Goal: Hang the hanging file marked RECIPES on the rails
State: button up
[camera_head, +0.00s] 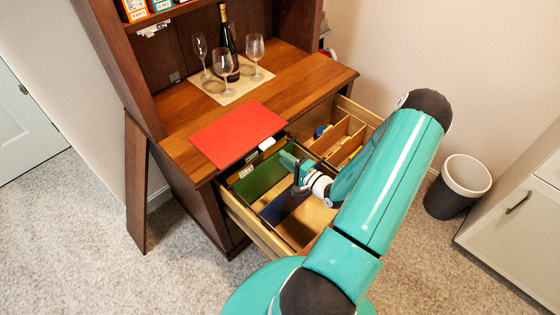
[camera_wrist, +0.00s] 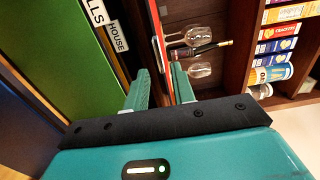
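A red hanging file (camera_head: 238,134) lies flat on the hutch counter, its front edge near the open drawer. A small white tab (camera_head: 267,143) shows at its front edge; I cannot read RECIPES on it. The file appears edge-on in the wrist view (camera_wrist: 158,45). My gripper (camera_head: 288,159) is over the drawer, just in front of and right of the file. In the wrist view, its fingers (camera_wrist: 160,82) are apart with nothing held between them. A green file (camera_head: 260,178) and a blue file (camera_head: 284,204) hang in the drawer (camera_head: 252,226). The rails are partly hidden.
Wine glasses (camera_head: 255,47) and a dark bottle (camera_head: 228,42) stand on a mat (camera_head: 238,93) behind the red file. Wooden dividers (camera_head: 340,137) fill the drawer's far right part. In the wrist view, a HOUSE tab (camera_wrist: 117,36) shows beside the green file. A bin (camera_head: 458,186) stands right.

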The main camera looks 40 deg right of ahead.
aim_at(270, 145)
jog(key=shift+w+d+f, duration=0.1)
jog(key=shift+w, duration=2.15)
jog(key=shift+w+d+f, duration=0.1)
jog(key=shift+w, duration=2.1)
jog(key=shift+c, duration=0.3)
jog(key=shift+a, duration=0.1)
grip_shut()
jog(key=shift+r, duration=0.2)
